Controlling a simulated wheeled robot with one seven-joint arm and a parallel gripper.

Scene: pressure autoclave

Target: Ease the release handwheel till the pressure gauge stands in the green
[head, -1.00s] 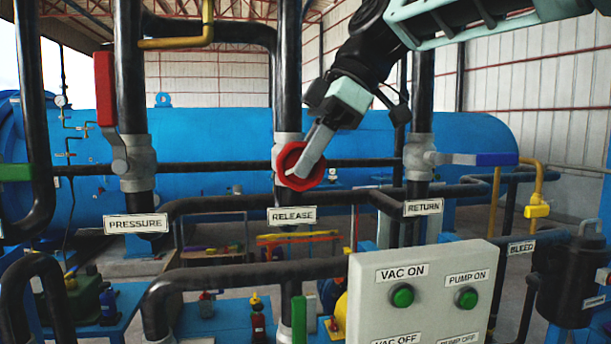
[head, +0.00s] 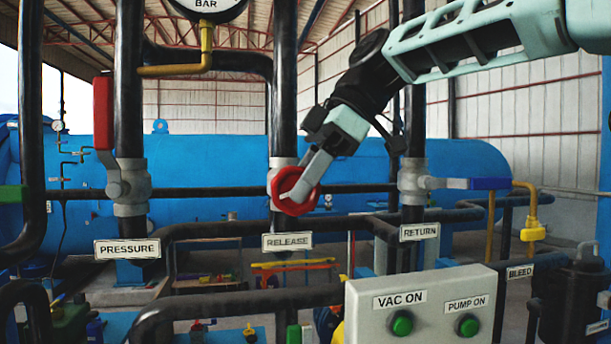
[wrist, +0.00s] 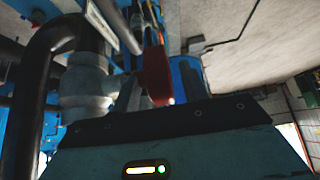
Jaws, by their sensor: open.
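The red release handwheel (head: 295,190) sits on a pale valve body above the RELEASE label (head: 288,241). My gripper (head: 303,181) reaches down from the upper right, its finger across the wheel's face. The jaws are open; whether they touch the rim I cannot tell. In the wrist view the red wheel (wrist: 154,73) shows nearly edge-on beside the grey valve body (wrist: 86,85). The pressure gauge (head: 207,7) is cut off by the top edge of the head view. Only its lower rim and "BAR" show; needle and green band are out of sight.
A red lever (head: 104,115) stands at the PRESSURE valve to the left. A blue lever (head: 470,183) lies at the RETURN valve to the right. Black pipes surround the wheel. A control box (head: 420,310) with green buttons stands low in front.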

